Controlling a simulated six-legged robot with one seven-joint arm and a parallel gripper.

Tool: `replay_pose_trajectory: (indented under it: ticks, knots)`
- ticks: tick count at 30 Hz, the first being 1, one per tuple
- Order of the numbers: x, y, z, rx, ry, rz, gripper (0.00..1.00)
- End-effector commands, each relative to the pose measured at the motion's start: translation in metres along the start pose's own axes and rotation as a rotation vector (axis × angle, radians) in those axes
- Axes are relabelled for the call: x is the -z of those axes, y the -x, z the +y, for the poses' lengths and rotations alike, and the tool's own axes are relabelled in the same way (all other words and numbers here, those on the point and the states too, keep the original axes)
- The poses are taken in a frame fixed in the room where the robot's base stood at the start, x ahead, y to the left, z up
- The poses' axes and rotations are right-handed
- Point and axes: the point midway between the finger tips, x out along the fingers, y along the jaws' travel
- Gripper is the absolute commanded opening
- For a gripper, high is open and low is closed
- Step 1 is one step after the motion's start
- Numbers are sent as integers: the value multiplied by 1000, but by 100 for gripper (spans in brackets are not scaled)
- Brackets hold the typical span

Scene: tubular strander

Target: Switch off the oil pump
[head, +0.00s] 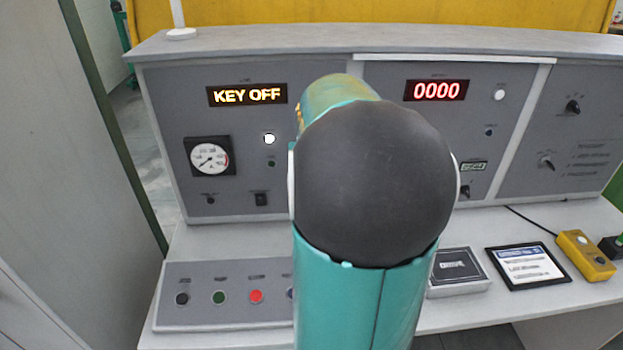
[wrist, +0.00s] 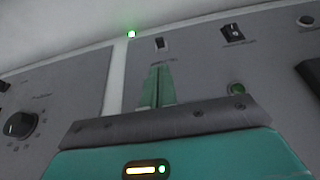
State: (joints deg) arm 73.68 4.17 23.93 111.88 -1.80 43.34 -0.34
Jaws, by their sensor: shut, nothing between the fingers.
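No label naming the oil pump is readable, so I cannot tell which control is its switch. My gripper (wrist: 157,88) is shut and empty in the wrist view, its green fingers pointing at a grey control panel (wrist: 75,88). A small dark rocker switch (wrist: 160,44) is just beyond the fingertips. Whether the fingers touch the panel is unclear. In the head view my arm hides the gripper and the console's middle. A black rocker switch (head: 261,199) shows left of my arm.
The console shows a KEY OFF display (head: 247,94), a 0000 display (head: 436,90) and a gauge (head: 210,158). A button box (head: 220,268), a tablet (head: 527,265) and a yellow box (head: 586,255) sit on the desk. The wrist view shows a lit green lamp (wrist: 131,34) and a knob (wrist: 20,124).

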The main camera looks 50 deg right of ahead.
Motion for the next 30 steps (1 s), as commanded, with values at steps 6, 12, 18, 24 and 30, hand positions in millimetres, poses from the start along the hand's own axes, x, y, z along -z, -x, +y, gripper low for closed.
replay_pose_trajectory:
  ticks: [6, 12, 18, 24, 30]
  knots:
    - [-1, -42, 0, 3, 0, -4, 0]
    - [-1, -73, 0, 2, -1, -3, 0]
    - [0, -84, -1, 2, -1, 0, 0]
    - [0, -85, -1, 1, -1, 1, 0]
    - [0, -85, 0, 1, -1, 3, 0]
